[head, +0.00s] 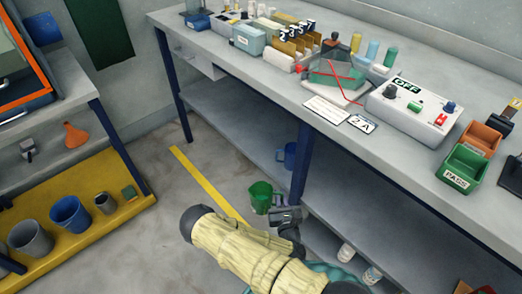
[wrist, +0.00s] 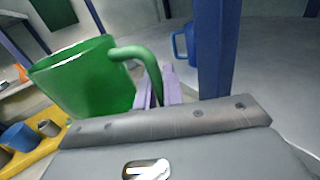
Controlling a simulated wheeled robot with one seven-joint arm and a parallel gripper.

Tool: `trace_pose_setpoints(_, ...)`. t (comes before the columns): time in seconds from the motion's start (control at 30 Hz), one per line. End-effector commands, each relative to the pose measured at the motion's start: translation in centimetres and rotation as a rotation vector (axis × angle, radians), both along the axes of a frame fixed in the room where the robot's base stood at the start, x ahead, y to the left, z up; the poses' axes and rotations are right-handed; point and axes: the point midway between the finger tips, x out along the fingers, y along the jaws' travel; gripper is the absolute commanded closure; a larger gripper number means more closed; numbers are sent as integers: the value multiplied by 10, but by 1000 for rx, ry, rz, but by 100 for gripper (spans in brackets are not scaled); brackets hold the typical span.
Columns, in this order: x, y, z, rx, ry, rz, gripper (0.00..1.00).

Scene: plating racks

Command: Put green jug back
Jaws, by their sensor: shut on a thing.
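The green jug (head: 261,197) hangs in the air in the head view, left of the bench's blue leg. It looks roughly upright, a little tilted. It fills the left of the wrist view (wrist: 88,82), with its handle on the right side. My gripper (head: 279,207) is shut on the jug's handle; in the wrist view its pale purple fingers (wrist: 158,90) are at the handle. A blue jug (head: 287,155) stands on the lower shelf behind the blue leg, and it also shows in the wrist view (wrist: 184,43).
The grey lower shelf (head: 232,115) has free room left of the blue jug. The blue leg (head: 302,160) stands close to my gripper. A yellow shelf (head: 85,222) at left holds several containers. White bottles (head: 346,252) stand on the shelf at lower right.

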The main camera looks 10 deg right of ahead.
Motion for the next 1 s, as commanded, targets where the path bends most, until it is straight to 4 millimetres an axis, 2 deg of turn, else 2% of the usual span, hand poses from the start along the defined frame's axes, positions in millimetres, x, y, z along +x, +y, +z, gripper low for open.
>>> trace_pose_setpoints(0.03, 0, 0, -22, 0, -1, 0, 100)
trace_pose_setpoints(0.43, 0, 0, -104, 0, -1, 0, 100)
trace_pose_setpoints(0.87, 0, 0, -154, 0, -1, 0, 100)
trace_pose_setpoints(1.0, 0, -2, -148, 3, 3, -7, 100)
